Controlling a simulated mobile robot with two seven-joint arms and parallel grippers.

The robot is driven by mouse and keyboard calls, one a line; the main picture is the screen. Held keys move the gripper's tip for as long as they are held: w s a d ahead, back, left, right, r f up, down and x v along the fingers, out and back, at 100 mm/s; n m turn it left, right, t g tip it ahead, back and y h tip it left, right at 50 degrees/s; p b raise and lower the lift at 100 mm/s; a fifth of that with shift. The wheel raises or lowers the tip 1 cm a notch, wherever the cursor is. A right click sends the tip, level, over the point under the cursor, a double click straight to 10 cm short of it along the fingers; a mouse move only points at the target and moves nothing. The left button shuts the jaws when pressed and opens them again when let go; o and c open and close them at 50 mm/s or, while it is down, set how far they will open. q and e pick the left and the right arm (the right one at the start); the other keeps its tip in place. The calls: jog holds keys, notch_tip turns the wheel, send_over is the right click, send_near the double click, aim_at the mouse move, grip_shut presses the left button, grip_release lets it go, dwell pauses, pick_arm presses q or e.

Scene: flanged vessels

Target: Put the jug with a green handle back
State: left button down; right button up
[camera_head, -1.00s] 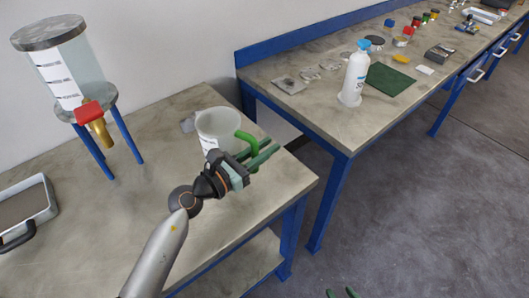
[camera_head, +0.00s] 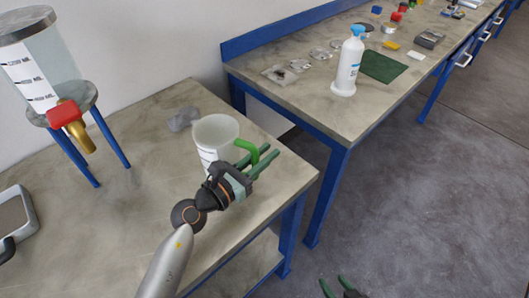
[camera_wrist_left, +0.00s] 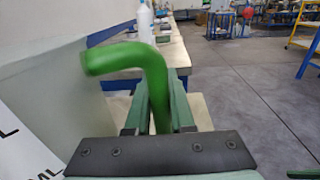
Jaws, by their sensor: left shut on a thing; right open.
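The jug (camera_head: 212,136) is a whitish, translucent vessel with dark markings and a green handle (camera_head: 247,147). It is upright at the right end of the near table, and I cannot tell whether its base touches the top. My left gripper (camera_head: 262,161) is shut on the green handle. In the left wrist view, the handle (camera_wrist_left: 125,57) rises between the green fingers (camera_wrist_left: 160,100), and the jug's wall (camera_wrist_left: 42,90) is at the left. My right gripper (camera_head: 338,288) shows only its fingertips at the bottom edge, apart and empty, over the floor.
A clear tank (camera_head: 45,62) with a red-handled brass tap (camera_head: 70,122) stands on blue legs at the left. A grey flat piece (camera_head: 182,118) lies behind the jug. A tray (camera_head: 18,222) is at far left. The second bench (camera_head: 300,95) holds a white bottle (camera_head: 348,68).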

pick_arm(q)
jog(key=c, duration=0.8)
grip_release()
jog(key=b+v, duration=0.1)
jog(key=v, duration=1.1)
